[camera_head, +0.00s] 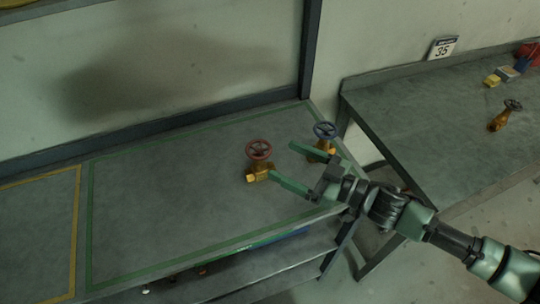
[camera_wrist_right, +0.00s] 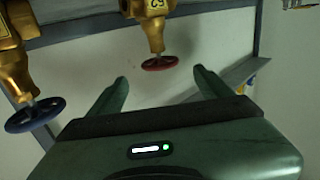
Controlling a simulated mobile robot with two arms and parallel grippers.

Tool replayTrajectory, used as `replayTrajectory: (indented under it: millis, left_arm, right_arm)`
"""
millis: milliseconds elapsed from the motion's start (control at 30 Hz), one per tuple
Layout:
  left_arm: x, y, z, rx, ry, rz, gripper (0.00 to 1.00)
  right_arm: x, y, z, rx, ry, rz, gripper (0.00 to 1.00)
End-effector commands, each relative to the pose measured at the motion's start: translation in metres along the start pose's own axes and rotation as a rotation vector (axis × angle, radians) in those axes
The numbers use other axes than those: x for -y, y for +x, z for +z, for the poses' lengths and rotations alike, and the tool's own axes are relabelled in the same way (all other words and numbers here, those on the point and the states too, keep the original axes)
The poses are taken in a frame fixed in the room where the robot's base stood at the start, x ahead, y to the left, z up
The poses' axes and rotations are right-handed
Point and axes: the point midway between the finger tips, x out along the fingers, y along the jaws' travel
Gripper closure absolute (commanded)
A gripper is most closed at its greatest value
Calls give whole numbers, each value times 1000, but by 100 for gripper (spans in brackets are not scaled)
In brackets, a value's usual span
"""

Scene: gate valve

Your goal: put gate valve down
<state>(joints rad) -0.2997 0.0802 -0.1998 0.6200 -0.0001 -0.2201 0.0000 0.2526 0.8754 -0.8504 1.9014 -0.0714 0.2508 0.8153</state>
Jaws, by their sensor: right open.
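A gate valve with a brass body and a red handwheel (camera_head: 258,151) stands upright on the table, inside the green outline. In the wrist view the red-wheeled valve (camera_wrist_right: 155,38) shows upside down, ahead of the fingers and apart from them. A second brass valve with a blue handwheel (camera_head: 324,131) stands to its right; it also shows at the left of the wrist view (camera_wrist_right: 22,85). My right gripper (camera_head: 282,166) is open and empty, its fingers spread just right of the red-wheeled valve. My left gripper is out of view.
The table (camera_head: 150,200) is clear left of the valves, with a yellow outline (camera_head: 75,220) at far left. A second table (camera_head: 430,130) at right holds another valve (camera_head: 505,115) and small yellow, blue and red items. A wall and a dark post (camera_head: 310,50) stand behind.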

Motion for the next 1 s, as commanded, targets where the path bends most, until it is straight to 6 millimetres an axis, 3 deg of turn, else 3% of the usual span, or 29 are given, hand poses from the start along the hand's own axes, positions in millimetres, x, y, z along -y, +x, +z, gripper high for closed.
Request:
replayTrajectory:
  millis: [100, 300, 1000]
  left_arm:
    - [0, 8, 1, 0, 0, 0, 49]
    - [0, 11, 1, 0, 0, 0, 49]
    - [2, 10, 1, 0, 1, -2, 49]
  right_arm:
    - [0, -20, 3, 2, 0, 0, 20]
    - [1, -35, 0, -1, -1, -2, 20]
    - [0, -36, -1, -1, -1, -1, 20]
